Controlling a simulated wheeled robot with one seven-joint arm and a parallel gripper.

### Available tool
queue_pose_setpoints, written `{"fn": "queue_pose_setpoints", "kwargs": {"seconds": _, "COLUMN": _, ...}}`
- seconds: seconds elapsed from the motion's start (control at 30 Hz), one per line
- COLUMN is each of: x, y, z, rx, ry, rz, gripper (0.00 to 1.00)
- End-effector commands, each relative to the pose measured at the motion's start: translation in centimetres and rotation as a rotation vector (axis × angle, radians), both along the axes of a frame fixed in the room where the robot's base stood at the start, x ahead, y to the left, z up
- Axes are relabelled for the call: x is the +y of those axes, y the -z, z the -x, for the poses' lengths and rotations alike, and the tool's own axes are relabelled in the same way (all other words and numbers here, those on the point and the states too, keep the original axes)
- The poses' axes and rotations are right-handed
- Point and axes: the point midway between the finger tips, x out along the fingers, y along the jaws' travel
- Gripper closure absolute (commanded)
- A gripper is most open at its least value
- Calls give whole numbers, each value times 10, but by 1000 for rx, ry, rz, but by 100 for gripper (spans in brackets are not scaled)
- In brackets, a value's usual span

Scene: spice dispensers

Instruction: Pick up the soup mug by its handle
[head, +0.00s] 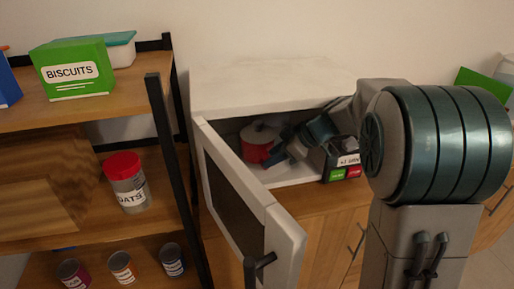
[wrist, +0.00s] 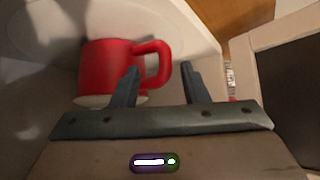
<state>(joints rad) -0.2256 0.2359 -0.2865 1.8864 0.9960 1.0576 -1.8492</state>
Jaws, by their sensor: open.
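The red soup mug (wrist: 103,66) stands inside the white microwave, with its handle (wrist: 155,62) pointing right in the wrist view. In the head view the mug (head: 257,151) shows in the back left of the cavity, with a pale top. My gripper (wrist: 160,74) is open, its two fingers apart. In the wrist view the left fingertip overlaps the mug side of the handle and the right fingertip is to the right of the handle. I cannot tell the depth between fingers and handle. In the head view my arm reaches into the microwave and partly hides the gripper.
The microwave door (head: 246,199) stands open at the left of the opening, with a dark handle. Its control panel (head: 344,166) is on the right. A shelf to the left holds a biscuits box (head: 75,72), an oats jar (head: 127,183) and several small cans.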

Motion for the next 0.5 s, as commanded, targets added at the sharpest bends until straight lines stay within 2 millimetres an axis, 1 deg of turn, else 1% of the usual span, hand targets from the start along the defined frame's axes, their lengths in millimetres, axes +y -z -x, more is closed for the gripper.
{"fn": "queue_pose_setpoints", "kwargs": {"seconds": 0.1, "x": 14, "y": 11, "z": 1, "rx": 4, "ry": -4, "rz": 1, "gripper": 59}}
{"fn": "queue_pose_setpoints", "kwargs": {"seconds": 0.23, "x": 27, "y": 25, "z": -1, "rx": 3, "ry": -1, "rz": 1, "gripper": 59}}
{"fn": "queue_pose_setpoints", "kwargs": {"seconds": 0.33, "x": 33, "y": 31, "z": -3, "rx": 3, "ry": -1, "rz": 1, "gripper": 59}}
{"fn": "queue_pose_setpoints", "kwargs": {"seconds": 0.5, "x": 34, "y": 32, "z": -4, "rx": 1, "ry": 2, "rz": 1, "gripper": 59}}
